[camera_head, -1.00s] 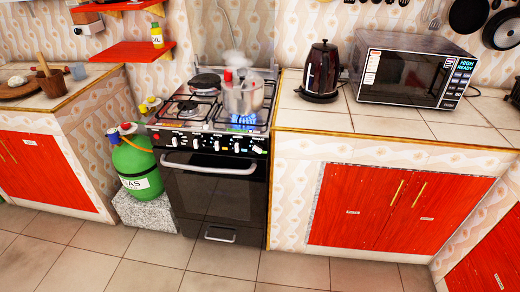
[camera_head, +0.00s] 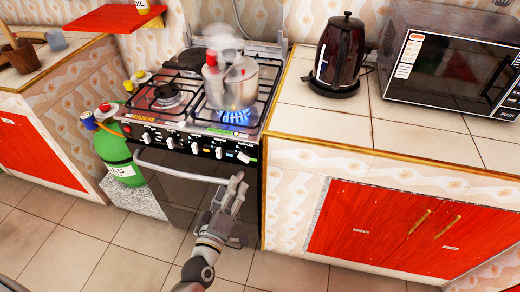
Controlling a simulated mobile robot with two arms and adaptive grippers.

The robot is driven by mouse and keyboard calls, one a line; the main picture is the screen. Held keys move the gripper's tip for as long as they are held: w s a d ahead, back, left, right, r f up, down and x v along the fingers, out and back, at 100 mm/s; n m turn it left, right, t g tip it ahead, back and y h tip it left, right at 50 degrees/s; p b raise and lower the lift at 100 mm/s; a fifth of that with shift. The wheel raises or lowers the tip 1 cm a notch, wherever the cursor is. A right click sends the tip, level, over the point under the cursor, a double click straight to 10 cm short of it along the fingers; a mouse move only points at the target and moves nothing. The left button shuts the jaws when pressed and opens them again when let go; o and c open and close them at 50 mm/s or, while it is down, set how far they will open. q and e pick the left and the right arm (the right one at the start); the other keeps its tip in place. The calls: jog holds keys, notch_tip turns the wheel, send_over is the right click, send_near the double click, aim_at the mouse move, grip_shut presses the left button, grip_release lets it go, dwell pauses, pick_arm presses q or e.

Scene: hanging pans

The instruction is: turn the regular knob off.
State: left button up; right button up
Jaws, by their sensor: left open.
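The black gas stove has a row of white knobs (camera_head: 194,148) on its front panel. The far-right knob (camera_head: 243,157) looks turned at an angle. A blue flame (camera_head: 236,117) burns under a steaming metal pot (camera_head: 232,84) on the front right burner. A green gas cylinder (camera_head: 113,150) stands left of the stove, with a red and a blue fitting (camera_head: 103,107) on top and an orange hose. My left gripper (camera_head: 233,187) is open and empty, in front of the stove's right side, below the knobs and overlapping the oven handle in the picture. My right gripper is not in view.
The oven handle (camera_head: 175,171) sticks out below the knobs. A tiled counter (camera_head: 400,137) with a kettle (camera_head: 340,55) and a microwave (camera_head: 455,65) is on the right. A red shelf (camera_head: 113,17) hangs at upper left. The floor in front is clear.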

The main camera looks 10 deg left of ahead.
aim_at(243, 160)
pick_arm(q)
jog(key=w, duration=0.6)
jog(key=w+r, duration=0.1)
jog(key=w, duration=0.2)
jog(key=shift+w+d, duration=0.1)
jog(key=shift+w, duration=0.15)
jog(key=shift+w+f, duration=0.1)
jog(key=shift+w, duration=0.55)
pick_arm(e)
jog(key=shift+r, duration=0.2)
pick_arm(q)
jog(key=c, duration=1)
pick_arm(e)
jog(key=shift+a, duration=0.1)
